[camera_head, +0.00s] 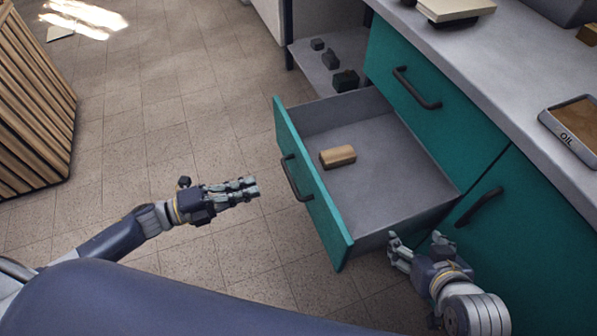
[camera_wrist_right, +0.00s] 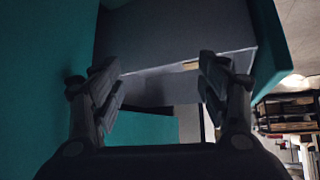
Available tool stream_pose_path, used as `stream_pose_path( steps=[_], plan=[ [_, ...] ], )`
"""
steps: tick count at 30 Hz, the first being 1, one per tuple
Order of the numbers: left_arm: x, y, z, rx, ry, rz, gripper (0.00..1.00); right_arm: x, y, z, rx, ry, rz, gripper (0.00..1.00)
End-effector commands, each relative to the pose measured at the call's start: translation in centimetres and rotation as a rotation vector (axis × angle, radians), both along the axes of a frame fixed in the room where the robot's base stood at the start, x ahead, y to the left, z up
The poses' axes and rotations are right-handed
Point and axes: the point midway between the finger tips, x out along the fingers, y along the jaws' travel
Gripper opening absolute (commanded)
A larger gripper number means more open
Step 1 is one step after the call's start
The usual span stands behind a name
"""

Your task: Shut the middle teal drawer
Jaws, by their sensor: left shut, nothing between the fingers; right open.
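The middle teal drawer (camera_head: 313,184) is pulled far out of the cabinet, with its grey inside showing. Its dark handle (camera_head: 297,178) is on the teal front. A small wooden block (camera_head: 338,156) lies inside it. My left gripper (camera_head: 257,187) is shut and empty, left of the drawer front and apart from it. My right gripper (camera_head: 413,241) is open, beside the drawer's near side wall and close to the cabinet face. In the right wrist view the open fingers (camera_wrist_right: 161,85) are spread before the drawer's grey side (camera_wrist_right: 160,50), with nothing seen between them. Whether they touch it, I cannot tell.
A closed teal drawer (camera_head: 435,100) is above, and a teal door (camera_head: 530,240) is at the right. An open shelf (camera_head: 315,70) behind holds several dark blocks. The grey worktop (camera_head: 500,75) carries an oil tray (camera_head: 572,128). A slatted wooden crate (camera_head: 35,100) stands far left. Tiled floor lies clear between.

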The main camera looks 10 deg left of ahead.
Motion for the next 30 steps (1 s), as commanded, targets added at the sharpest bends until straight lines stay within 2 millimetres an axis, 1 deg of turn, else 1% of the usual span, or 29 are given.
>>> stream_pose_path(
  steps=[5, 9, 15, 18, 21, 30],
  plan=[
    [2.0, -3.0, 0.0, -0.004, -0.004, 0.000, 0.00, 1.7, 0.6, 1.2, 0.022, -0.098, 0.008, 0.69],
    [3.8, -5.6, 0.1, -0.004, -0.004, 0.000, 0.00, 3.1, 1.2, 2.5, 0.042, -0.187, 0.014, 0.69],
    [5.8, -8.5, 0.0, -0.002, -0.001, 0.001, 0.00, 4.7, 1.9, 4.5, 0.071, -0.309, 0.022, 0.69],
    [6.5, -9.5, 0.0, -0.002, 0.001, 0.002, 0.00, 5.3, 2.2, 5.4, 0.081, -0.355, 0.026, 0.69],
    [6.9, -10.1, 0.0, -0.001, 0.001, 0.003, 0.00, 5.6, 2.3, 6.0, 0.089, -0.385, 0.028, 0.69],
    [7.1, -10.4, 0.0, 0.000, 0.002, 0.003, 0.00, 5.8, 2.4, 6.4, 0.092, -0.402, 0.029, 0.69]
  ],
)
